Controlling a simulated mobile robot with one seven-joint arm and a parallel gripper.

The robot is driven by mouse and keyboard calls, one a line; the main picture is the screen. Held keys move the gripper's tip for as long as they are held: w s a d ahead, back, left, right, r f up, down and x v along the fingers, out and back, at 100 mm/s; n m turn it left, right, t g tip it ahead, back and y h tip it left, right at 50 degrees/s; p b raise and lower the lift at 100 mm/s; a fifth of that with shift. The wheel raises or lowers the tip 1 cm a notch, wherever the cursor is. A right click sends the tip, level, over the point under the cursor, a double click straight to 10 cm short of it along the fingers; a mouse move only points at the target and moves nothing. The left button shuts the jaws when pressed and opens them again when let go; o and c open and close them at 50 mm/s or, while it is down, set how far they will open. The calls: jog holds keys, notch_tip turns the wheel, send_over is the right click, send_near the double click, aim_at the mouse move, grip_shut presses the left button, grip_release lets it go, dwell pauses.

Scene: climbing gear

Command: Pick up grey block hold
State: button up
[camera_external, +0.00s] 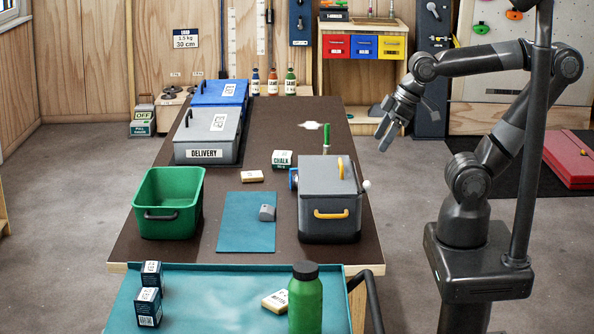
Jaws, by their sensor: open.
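The grey block hold (267,213) is a small grey block. It lies on the right side of a teal mat (233,234) on the dark table. My gripper (385,138) is open and empty. It hangs in the air to the right of the table, above and to the right of the block, well apart from it. Nothing covers the block in this view.
A grey box with a yellow handle (330,190) stands right of the mat, on my side. A green bin (168,186) stands to the left. A chalk box (282,158) and grey delivery case (207,137) are behind. A green bottle (306,305) stands in front.

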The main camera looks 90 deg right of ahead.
jog(key=w+d+g, duration=0.2)
jog(key=w+d, duration=0.1)
jog(key=w, duration=0.7)
jog(key=m+g, duration=0.1)
jog(key=g, duration=0.3)
send_over(265, 208)
notch_tip(265, 208, down, 16)
notch_tip(265, 208, down, 11)
jog(key=shift+f, duration=0.15)
jog(key=shift+c, duration=0.5)
jog(key=c, duration=1)
jog(key=shift+o, duration=0.2)
